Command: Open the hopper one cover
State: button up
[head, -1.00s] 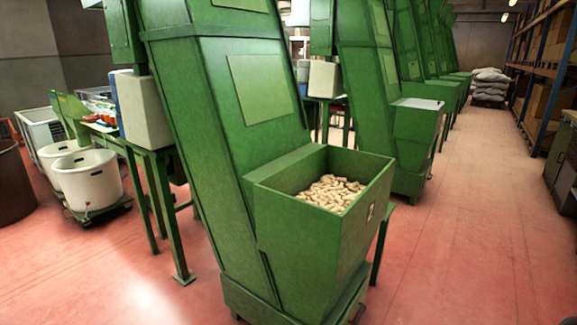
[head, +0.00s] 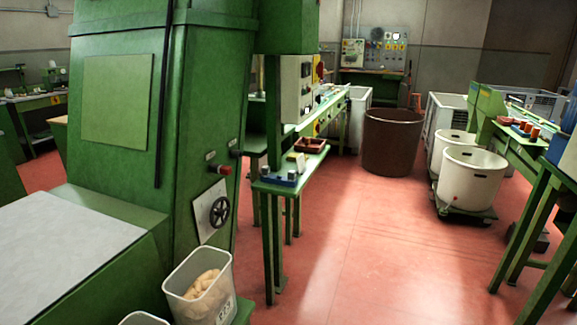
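A flat pale grey cover (head: 70,245) lies over the top of a green hopper (head: 152,262) at the lower left of the head view. The cover looks closed, and its left and near edges run out of the picture. I see no label that tells which hopper this is. The hopper joins a tall green machine housing (head: 212,110) with a black handwheel (head: 219,211) and a red knob (head: 224,170). My gripper is not in view.
A clear bin of corks (head: 226,290) stands beside the hopper, with another bin's rim (head: 143,319) at the bottom edge. A narrow green bench (head: 290,183) stands beyond. White tubs (head: 468,185) and a brown barrel (head: 392,145) stand farther back. Red floor (head: 370,260) is open at centre right.

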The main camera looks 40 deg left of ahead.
aim_at(49, 244)
jog(key=i+j+u, duration=0.1)
jog(key=i+u, duration=0.25)
jog(key=i, duration=0.15)
jog(key=i+u, duration=0.35)
jog(key=i+l+u, duration=0.2)
jog(key=i+u, duration=0.15)
jog(key=i, duration=0.25)
jog(key=i+l+u, duration=0.9)
jog(key=l+u, duration=0.15)
jog(key=l, duration=0.15)
jog(key=i+l+u, duration=0.15)
jog(key=l+u, duration=0.15)
jog(key=i+l+u, duration=0.1)
jog(key=l+u, duration=0.15)
jog(key=l, duration=0.3)
jog(key=u, duration=1.25)
jog(key=i+j+u, duration=0.2)
jog(key=u, duration=0.2)
jog(key=i+j+u, duration=0.1)
jog(key=i+u, duration=0.25)
